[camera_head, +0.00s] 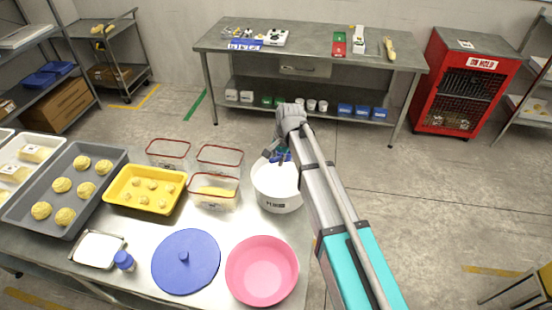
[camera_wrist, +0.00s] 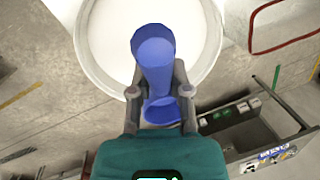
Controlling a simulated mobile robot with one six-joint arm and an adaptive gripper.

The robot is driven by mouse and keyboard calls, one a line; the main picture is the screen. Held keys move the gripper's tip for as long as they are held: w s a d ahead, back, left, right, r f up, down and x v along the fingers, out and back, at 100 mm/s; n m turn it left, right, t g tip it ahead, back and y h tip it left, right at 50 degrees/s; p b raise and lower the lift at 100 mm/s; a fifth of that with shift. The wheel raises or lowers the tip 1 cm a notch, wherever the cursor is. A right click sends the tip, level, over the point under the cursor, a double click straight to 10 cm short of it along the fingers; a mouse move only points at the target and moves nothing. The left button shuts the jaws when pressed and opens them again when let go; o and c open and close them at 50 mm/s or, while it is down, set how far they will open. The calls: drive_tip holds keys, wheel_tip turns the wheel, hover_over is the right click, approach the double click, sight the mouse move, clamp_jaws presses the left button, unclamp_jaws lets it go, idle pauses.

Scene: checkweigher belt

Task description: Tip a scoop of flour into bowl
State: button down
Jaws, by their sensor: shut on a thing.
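A blue scoop (camera_wrist: 153,55) is in my gripper (camera_wrist: 158,90), whose fingers are shut on its handle in the wrist view. No white shows on the scoop there, and I cannot tell whether it holds flour. The scoop hangs over the white tub (camera_wrist: 92,75), whose inside is white. In the head view, my gripper (camera_head: 274,153) and part of the blue scoop (camera_head: 284,156) are at the rim of the labelled white tub (camera_head: 277,198). The pink bowl (camera_head: 262,270) stands at the table's front right, apart from the gripper. No contents show in it.
A blue round lid (camera_head: 186,262) lies left of the pink bowl. A yellow tray (camera_head: 145,205) with dough pieces, red-rimmed clear containers (camera_head: 219,160), a grey dough tray (camera_head: 90,150), a small white-filled tray (camera_head: 97,250) and a blue-capped jar (camera_head: 124,261) also occupy the table.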

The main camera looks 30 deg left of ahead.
drive_tip(key=shift+f, duration=0.1)
wheel_tip(320, 180, down, 14)
drive_tip(key=b, duration=1.4)
idle(0.3)
drive_tip(key=shift+r, duration=0.25)
idle(0.8)
drive_tip(key=shift+r+p, duration=5.8)
drive_tip(key=shift+p, duration=0.15)
drive_tip(key=shift+w, duration=0.1)
